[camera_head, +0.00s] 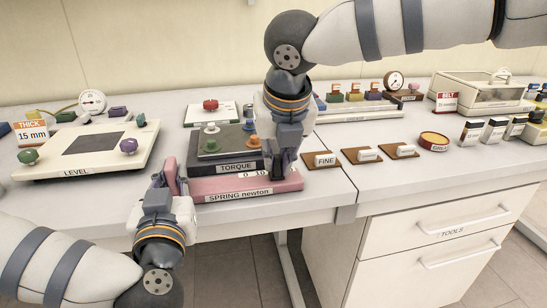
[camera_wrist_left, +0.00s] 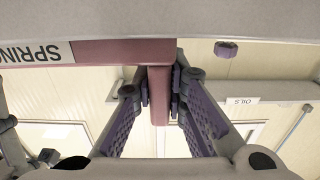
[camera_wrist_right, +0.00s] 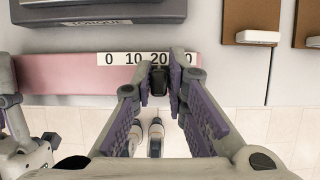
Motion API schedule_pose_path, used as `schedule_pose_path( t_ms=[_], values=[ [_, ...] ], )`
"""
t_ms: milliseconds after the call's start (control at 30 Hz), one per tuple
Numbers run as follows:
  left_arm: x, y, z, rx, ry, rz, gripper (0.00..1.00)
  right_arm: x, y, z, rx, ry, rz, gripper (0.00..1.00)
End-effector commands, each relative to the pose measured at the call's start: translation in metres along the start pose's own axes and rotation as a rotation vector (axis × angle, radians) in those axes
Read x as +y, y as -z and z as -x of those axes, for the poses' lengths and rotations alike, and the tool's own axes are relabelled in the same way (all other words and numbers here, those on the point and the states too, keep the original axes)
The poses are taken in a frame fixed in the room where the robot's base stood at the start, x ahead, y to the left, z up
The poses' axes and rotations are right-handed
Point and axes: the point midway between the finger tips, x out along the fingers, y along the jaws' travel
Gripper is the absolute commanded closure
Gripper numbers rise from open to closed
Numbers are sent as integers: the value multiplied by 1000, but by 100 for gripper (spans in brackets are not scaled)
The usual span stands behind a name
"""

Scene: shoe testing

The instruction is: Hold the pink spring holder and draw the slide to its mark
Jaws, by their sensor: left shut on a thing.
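The pink spring holder (camera_head: 228,194), labelled "SPRING newton", lies along the bench's front edge. My left gripper (camera_head: 168,181) is shut on the upright pink post (camera_wrist_left: 159,95) at its left end, one finger on each side. The number strip (camera_wrist_right: 120,59) on the holder reads 0, 10, 20 and a last number partly covered by a finger. The dark slide (camera_wrist_right: 158,80) appears just below the 20 in the right wrist view. My right gripper (camera_wrist_right: 160,88) has a fingertip on each side of the slide; whether they press on it is unclear.
The dark torque box (camera_head: 222,157) stands directly behind the holder. Small wooden boards (camera_head: 319,160) with labels lie to the right, and the level plate (camera_head: 60,165) lies to the left. A drawer cabinet (camera_head: 440,235) stands below the bench at right.

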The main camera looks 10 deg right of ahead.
Motion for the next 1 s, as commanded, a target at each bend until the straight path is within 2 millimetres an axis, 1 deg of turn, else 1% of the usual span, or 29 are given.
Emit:
schedule_pose_path(
  t_ms=[33, 67, 367, 467, 700, 800, 900, 1000],
  values=[
    [-1, -2, 0, -4, 2, -2, 100, 0, 0, -1, 1, 0, 0, 71],
    [-1, -2, 0, -4, 2, -2, 100, 0, 0, -1, 1, 0, 0, 68],
    [0, -2, 0, -4, 1, -1, 100, 1, 0, 2, 0, -2, 0, 68],
    [0, -2, 0, -4, 1, -1, 100, 1, -1, 18, -3, -3, -1, 68],
    [0, -2, 0, -4, 0, -1, 100, 0, -1, 83, -4, -3, -1, 68],
    [0, -2, 0, -4, 0, -1, 100, 0, 0, 103, -2, -3, 0, 68],
    [0, -2, 0, -4, 0, -1, 100, 0, 0, 115, -1, -2, -1, 68],
    [0, -2, 0, -4, -1, -1, 100, 0, 0, 120, 1, -1, -1, 68]
  ],
)
